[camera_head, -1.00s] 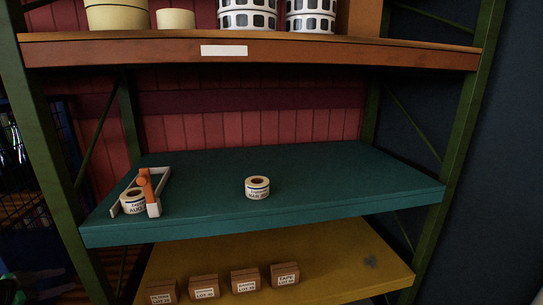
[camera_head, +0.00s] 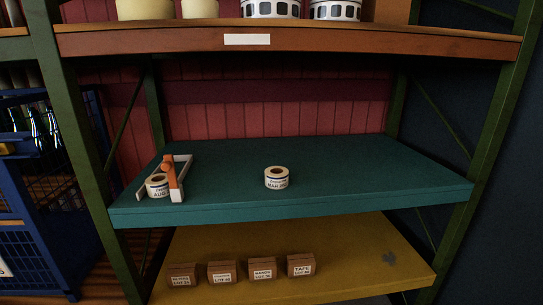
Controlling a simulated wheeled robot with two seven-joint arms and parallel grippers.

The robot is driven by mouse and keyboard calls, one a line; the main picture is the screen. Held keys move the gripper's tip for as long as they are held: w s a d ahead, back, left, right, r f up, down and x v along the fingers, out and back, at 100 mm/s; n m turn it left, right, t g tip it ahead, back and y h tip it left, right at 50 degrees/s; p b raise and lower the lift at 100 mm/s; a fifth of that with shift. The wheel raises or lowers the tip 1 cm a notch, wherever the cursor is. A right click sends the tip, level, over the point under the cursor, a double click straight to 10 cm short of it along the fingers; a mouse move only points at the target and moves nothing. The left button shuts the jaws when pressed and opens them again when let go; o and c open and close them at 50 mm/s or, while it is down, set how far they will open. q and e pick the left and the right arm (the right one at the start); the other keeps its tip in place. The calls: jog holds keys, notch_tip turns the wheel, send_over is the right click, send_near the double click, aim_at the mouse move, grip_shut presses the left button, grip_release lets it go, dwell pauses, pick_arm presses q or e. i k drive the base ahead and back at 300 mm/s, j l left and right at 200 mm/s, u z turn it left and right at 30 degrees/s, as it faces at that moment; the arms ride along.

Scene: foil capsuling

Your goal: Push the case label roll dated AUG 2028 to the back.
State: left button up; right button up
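The label roll marked AUG (camera_head: 157,186) stands on the left part of the teal shelf, near its front edge; the rest of its date is hard to read. Neither gripper is in view.
The teal shelf (camera_head: 360,185) is clear behind and right of the second roll. An orange-brown shelf (camera_head: 400,45) hangs above, and a yellow shelf (camera_head: 340,250) with several small boxes (camera_head: 262,270) lies below. Green posts (camera_head: 75,130) flank them. A blue crate (camera_head: 35,255) stands left.

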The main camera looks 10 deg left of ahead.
aim_at(157, 186)
jog(key=u, duration=1.25)
